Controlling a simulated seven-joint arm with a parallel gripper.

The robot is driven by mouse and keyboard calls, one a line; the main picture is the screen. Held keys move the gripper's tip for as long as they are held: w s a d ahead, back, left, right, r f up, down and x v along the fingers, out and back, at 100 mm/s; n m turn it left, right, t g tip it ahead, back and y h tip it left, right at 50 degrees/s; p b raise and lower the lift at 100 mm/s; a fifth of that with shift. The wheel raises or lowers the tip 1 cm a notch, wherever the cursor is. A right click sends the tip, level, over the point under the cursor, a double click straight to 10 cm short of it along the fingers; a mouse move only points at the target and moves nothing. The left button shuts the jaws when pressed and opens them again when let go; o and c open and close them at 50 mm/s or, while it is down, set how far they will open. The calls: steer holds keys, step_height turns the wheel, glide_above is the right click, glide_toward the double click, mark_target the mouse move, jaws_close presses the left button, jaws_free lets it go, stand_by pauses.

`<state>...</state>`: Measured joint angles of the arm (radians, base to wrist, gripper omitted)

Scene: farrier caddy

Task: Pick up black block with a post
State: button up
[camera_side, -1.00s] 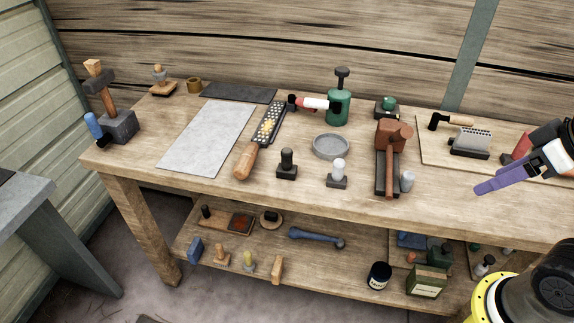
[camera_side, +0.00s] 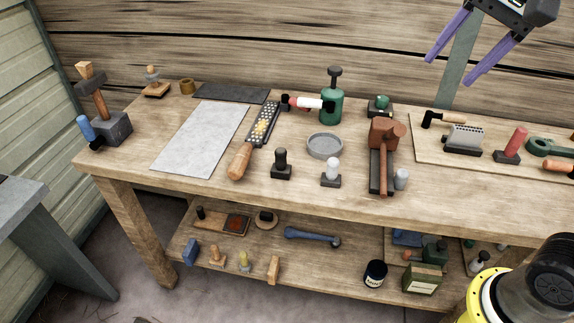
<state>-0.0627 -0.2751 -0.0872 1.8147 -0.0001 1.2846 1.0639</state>
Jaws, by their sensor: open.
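The black block with a post (camera_side: 281,166) stands upright near the front middle of the bench top, its dark rounded post rising from a square base. A similar dark block with a white post (camera_side: 331,174) stands just to its right. My gripper (camera_side: 452,72) is at the upper right, high above the bench, with its two purple fingers spread apart and nothing between them. It is far up and to the right of the black block, touching nothing.
Left of the block lies a rasp with a wooden handle (camera_side: 252,139). A round grey dish (camera_side: 325,146) sits behind it. A brown mallet (camera_side: 384,157) and a green canister (camera_side: 332,104) stand right and behind. A grey sheet (camera_side: 200,139) lies left.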

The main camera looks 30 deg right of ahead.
steer(key=w+a+m+g, duration=0.1)
steer(key=w+a+m, duration=0.3)
steer(key=w, duration=0.9)
steer(key=g, duration=0.4)
glide_above(281, 149)
steer(key=f, duration=2.5)
steer(key=shift+s+a+f, duration=0.1)
steer(key=shift+s+a, duration=0.1)
steer(key=shift+a, duration=0.1)
steer(key=shift+w+d+f, duration=0.1)
steer(key=shift+f, duration=1.5)
steer(key=shift+w+d+f, duration=0.1)
steer(key=shift+f, duration=1.5)
steer(key=shift+s, duration=0.1)
steer(key=shift+c, duration=0.4)
jaws_close()
